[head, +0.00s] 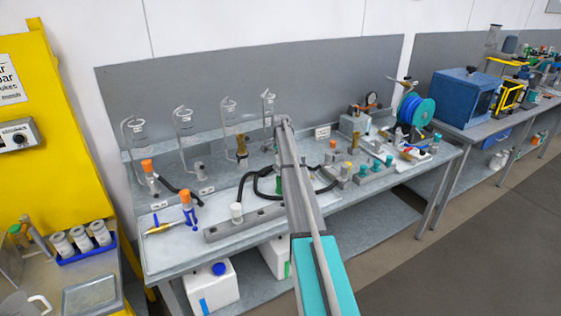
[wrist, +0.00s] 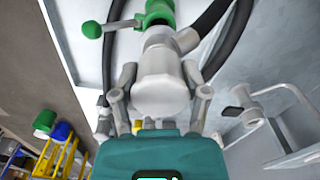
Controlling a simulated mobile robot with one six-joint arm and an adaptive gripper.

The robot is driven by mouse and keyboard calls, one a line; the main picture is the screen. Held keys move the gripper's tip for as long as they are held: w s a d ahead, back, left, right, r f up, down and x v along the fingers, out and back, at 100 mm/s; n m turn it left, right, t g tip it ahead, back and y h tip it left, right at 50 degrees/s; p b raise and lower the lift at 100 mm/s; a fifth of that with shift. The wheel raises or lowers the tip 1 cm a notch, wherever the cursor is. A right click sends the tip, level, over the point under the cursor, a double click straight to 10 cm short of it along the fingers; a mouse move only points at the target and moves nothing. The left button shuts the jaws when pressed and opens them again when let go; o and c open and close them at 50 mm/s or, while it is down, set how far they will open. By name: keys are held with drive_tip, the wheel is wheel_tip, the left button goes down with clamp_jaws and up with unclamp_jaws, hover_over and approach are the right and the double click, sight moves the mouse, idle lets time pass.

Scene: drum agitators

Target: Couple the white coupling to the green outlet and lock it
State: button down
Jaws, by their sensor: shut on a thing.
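In the wrist view my gripper (wrist: 160,96) is shut on the white coupling (wrist: 160,80), with a grey finger on each side of its wide body. The coupling's narrower neck points to the top of the picture, towards a green fitting (wrist: 158,14) with a green ball-ended lever (wrist: 92,29). The neck and the green fitting meet or overlap in the picture; I cannot tell whether they are joined or locked. In the head view my arm hides the gripper and the coupling. A small green part (head: 278,187) shows just left of the arm.
Black hose (head: 240,190) loops over the bench (head: 160,262) and shows beside the coupling in the wrist view (wrist: 205,25). A grey rail (head: 222,230) carries a white fitting (head: 236,212). Orange-topped fittings (head: 187,198) stand left; a grey manifold (head: 352,178) stands right.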

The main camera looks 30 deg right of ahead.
drive_tip(key=shift+f+b, duration=0.75)
drive_tip(key=shift+f, duration=0.05)
idle(0.9)
drive_tip(key=shift+f+b, duration=0.35)
drive_tip(key=shift+f+b, duration=0.8)
idle(0.8)
unclamp_jaws()
drive_tip(key=shift+c, duration=0.4)
drive_tip(key=shift+r, duration=0.15)
idle(0.3)
wheel_tip(320, 180, up, 10)
drive_tip(key=p, duration=1)
